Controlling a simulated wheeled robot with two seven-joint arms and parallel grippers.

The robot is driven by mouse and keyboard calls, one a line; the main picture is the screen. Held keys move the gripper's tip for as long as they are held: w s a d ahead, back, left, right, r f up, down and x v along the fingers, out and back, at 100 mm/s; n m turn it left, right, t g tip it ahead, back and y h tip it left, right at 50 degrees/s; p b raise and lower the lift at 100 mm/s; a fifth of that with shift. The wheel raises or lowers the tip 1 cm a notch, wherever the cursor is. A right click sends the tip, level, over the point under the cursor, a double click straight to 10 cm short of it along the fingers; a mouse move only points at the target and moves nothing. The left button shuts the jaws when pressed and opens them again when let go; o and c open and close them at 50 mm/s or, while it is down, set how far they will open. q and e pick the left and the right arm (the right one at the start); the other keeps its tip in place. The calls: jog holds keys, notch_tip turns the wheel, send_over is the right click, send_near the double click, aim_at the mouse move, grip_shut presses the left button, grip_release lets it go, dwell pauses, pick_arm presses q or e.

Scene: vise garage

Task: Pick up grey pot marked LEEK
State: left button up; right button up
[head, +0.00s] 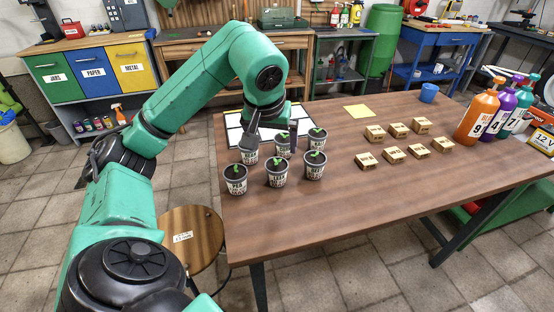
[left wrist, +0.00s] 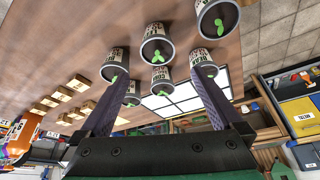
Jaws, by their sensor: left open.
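Several small grey pots with white labels and green sprouts stand in two rows on the wooden table. In the head view the front row has a left pot (head: 235,180), a middle pot (head: 277,173) and a right pot (head: 314,166). The back row has a left pot (head: 250,157), a middle pot (head: 283,148) and a right pot (head: 318,139). The labels are too small to tell surely which reads LEEK. My left gripper (head: 271,146) is open above the back row. In the left wrist view its fingers (left wrist: 157,85) spread around the back middle pot's direction, holding nothing.
A white gridded sheet (head: 235,134) lies behind the pots. Several small wooden blocks (head: 394,154), a yellow sheet (head: 357,111) and a blue cup (head: 428,93) are farther right. Large bottles (head: 477,113) stand at the right end. A stool (head: 190,236) is by the left edge.

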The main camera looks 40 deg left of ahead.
aim_at(278, 170)
pick_arm(q)
jog(key=x, duration=0.4)
jog(key=b+x, duration=0.1)
jog(key=x, duration=0.8)
jog(key=shift+s+d+f+b, duration=0.3)
jog(key=shift+b, duration=0.05)
jog(key=shift+r, duration=0.1)
jog(key=c, duration=1.4)
